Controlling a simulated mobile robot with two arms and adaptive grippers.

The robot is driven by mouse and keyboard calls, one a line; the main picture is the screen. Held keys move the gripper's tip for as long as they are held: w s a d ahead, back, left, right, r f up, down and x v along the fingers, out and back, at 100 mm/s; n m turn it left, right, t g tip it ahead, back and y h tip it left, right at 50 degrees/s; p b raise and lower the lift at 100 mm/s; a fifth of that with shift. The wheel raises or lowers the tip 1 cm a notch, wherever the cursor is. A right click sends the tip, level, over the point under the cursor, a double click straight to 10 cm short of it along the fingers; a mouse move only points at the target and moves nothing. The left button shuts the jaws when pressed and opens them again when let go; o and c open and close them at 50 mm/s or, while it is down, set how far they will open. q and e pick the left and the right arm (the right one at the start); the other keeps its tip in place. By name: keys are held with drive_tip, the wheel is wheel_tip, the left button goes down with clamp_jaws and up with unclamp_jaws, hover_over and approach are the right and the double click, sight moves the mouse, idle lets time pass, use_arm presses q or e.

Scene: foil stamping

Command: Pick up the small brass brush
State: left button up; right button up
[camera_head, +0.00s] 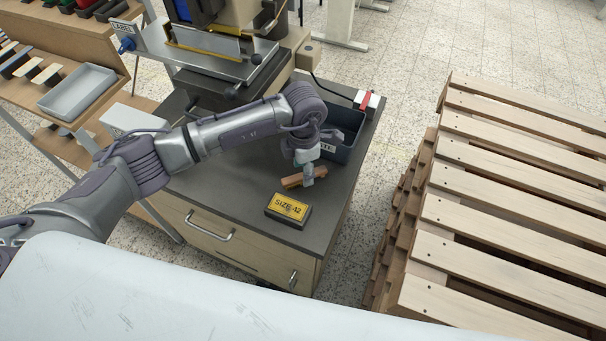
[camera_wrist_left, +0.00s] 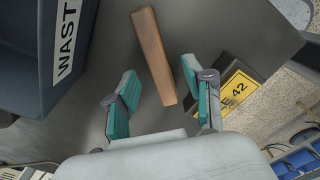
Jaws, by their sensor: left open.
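The small brush (camera_head: 292,182) lies on the dark top of the cabinet, showing as a narrow reddish-brown wooden bar; its bristles are not visible. It also shows in the left wrist view (camera_wrist_left: 151,50), running lengthwise with its near end between the fingers. My left gripper (camera_head: 310,174) reaches down at the brush and partly covers it in the head view. In the wrist view its teal-padded fingers (camera_wrist_left: 160,95) are open, one on each side of the bar, with gaps. I cannot tell the exact height above the top. My right gripper is not in view.
A dark waste bin (camera_head: 342,133) stands just behind the brush. A black block with a yellow "SIZE 42" label (camera_head: 288,209) lies in front. The stamping machine (camera_head: 223,58) stands at the back left. Stacked wooden pallets (camera_head: 500,215) are on the right.

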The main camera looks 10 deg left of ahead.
use_arm(q)
drive_tip(key=shift+f, duration=1.5)
clamp_jaws()
drive_tip(key=shift+w+r, duration=0.1)
drive_tip(key=r+b, duration=0.1)
drive_tip(key=r, duration=0.3)
drive_tip(key=shift+d+r, duration=0.1)
drive_tip(key=shift+d, duration=0.1)
drive_tip(key=s+d+r+b, duration=0.1)
drive_tip(key=d+r+b, duration=0.1)
drive_tip(key=d+r, duration=0.4)
drive_tip(key=d, duration=0.5)
drive_tip(key=shift+s+r, duration=0.35)
